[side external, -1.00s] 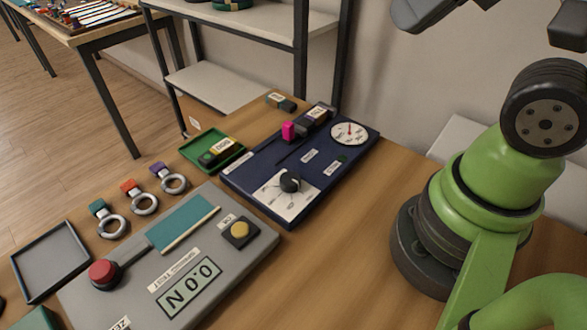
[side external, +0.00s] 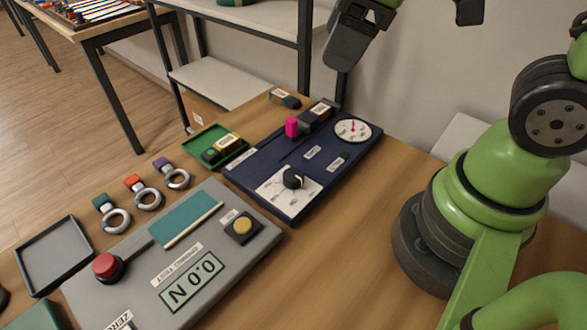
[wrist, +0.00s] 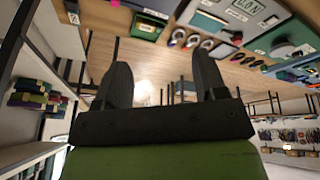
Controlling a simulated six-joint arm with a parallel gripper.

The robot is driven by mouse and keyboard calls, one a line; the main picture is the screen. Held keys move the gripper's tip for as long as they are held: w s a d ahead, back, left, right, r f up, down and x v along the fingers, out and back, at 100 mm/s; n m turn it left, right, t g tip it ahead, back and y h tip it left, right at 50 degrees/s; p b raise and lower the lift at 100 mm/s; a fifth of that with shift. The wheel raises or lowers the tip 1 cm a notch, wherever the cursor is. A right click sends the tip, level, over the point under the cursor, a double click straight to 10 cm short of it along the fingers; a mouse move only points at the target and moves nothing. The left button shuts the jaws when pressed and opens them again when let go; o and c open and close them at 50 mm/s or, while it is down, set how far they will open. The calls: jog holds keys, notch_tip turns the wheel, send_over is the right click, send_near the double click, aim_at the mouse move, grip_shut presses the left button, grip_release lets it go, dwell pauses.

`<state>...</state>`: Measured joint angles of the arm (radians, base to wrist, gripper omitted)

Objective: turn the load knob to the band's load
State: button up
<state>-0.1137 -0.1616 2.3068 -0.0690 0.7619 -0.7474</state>
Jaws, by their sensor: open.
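The load knob (side external: 292,179) is a black knob on a white dial plate (side external: 270,188) at the near end of a dark blue panel (side external: 262,170). Its pale pointer mark is too small to read against the dial. My gripper (wrist: 164,75) is open and empty in the wrist view, its two dark fingers apart. In the side view, dark parts of my gripper (side external: 348,40) hang at the top, well above and apart from the knob. The band and its load label cannot be told for sure.
The blue panel also bears a pink block (side external: 291,127) and a round gauge (side external: 367,130) with a red needle. A green tray (side external: 203,135) holds a labelled block. A grey tester (side external: 130,292) reads 0.0 N. A shelf (side external: 240,80) stands behind. Bare table lies right of the panel.

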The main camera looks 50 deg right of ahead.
jog(key=w+a+f+n+g, duration=0.1)
jog(key=w+f+n+g, duration=0.15)
jog(key=f+n, duration=0.35)
jog(key=n+g+h, duration=0.1)
jog(key=n, duration=0.7)
send_near(294, 174)
notch_tip(294, 174, down, 9)
jog(key=shift+w+a+f, duration=0.15)
jog(key=shift+w+f, duration=0.05)
jog(key=c, duration=0.9)
